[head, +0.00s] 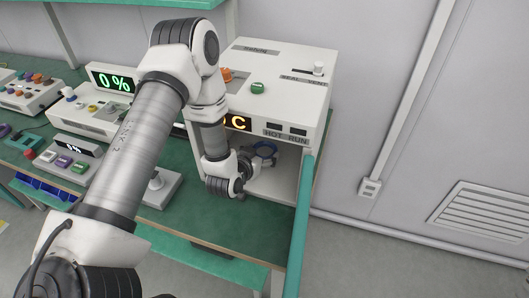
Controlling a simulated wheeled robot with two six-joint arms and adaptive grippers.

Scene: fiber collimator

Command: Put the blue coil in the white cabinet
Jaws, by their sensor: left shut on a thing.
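The white cabinet (292,72) stands at the back right of the green bench, with an open compartment in its lower front. The blue coil (265,148) is a small dark blue ring at the mouth of this compartment, partly hidden by my gripper. My left gripper (256,160) reaches to the opening from the left and is shut on the blue coil. The fingertips are small and partly hidden, and I cannot tell how deep inside the coil is. My right gripper is not in view.
A "0 %" display unit (111,79) and button boxes stand on the left of the green bench (185,222). The compartment floor (275,184) in front of the coil looks clear.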

